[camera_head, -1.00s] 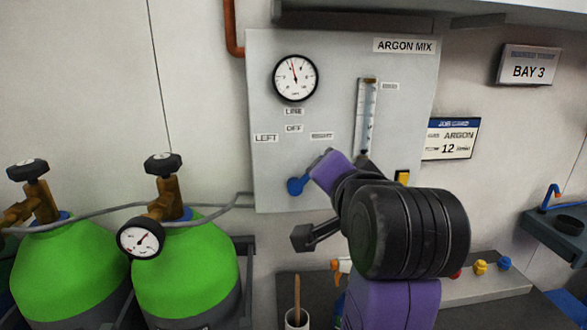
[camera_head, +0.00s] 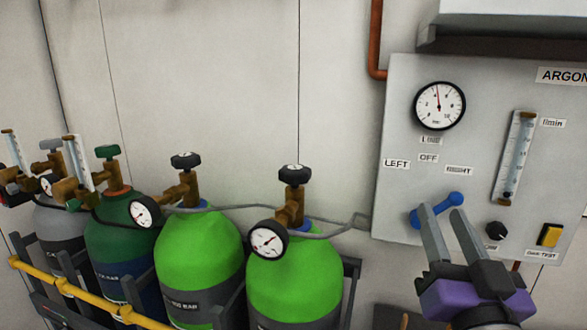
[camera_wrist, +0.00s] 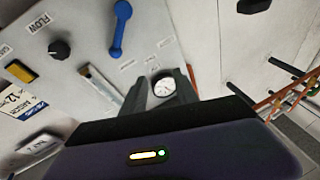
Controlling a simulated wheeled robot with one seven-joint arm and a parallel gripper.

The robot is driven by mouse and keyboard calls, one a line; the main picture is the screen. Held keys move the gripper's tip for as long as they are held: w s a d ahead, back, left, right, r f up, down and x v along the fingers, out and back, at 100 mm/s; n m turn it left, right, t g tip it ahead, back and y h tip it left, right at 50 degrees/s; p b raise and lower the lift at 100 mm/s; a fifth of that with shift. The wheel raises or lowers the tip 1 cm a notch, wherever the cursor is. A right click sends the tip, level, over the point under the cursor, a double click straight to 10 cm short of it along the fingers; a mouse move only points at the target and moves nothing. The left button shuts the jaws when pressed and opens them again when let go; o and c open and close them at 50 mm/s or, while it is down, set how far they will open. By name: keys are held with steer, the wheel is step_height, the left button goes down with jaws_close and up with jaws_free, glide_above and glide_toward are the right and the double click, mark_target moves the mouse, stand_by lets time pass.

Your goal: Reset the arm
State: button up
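My gripper (camera_head: 441,212) is at the lower right of the head view, its two grey fingers pointing up, apart, with nothing between them. In the wrist view my gripper (camera_wrist: 163,82) also shows a gap between its fingers, with the gauge seen through it. The blue lever (camera_head: 437,208) on the grey panel (camera_head: 395,205) slants up to the right from its round hub, towards the RIGHT label. A fingertip overlaps part of it in the head view. In the wrist view the whole blue lever (camera_wrist: 119,30) shows clear of the fingers.
Green gas cylinders (camera_head: 293,285) with brass valves and gauges stand left of the panel, behind a yellow rail (camera_head: 85,292). The panel carries a round gauge (camera_head: 439,106), a flow tube (camera_head: 514,160), a black knob (camera_head: 497,231) and a yellow button (camera_head: 550,235). Bare wall lies above the cylinders.

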steer(key=s+f+n+g+y, duration=0.1)
steer(key=s+f+g, duration=0.2)
steer(key=s+f, duration=1.2)
steer(key=s+f+n+g+y, duration=0.1)
steer(key=s+f+n+g, duration=0.1)
steer(key=s+f, duration=1.3)
steer(key=s+a+g, duration=0.1)
steer(key=s, duration=0.5)
steer(key=shift+f+g, duration=0.2)
steer(key=shift+g, duration=0.1)
steer(key=shift+w, duration=0.1)
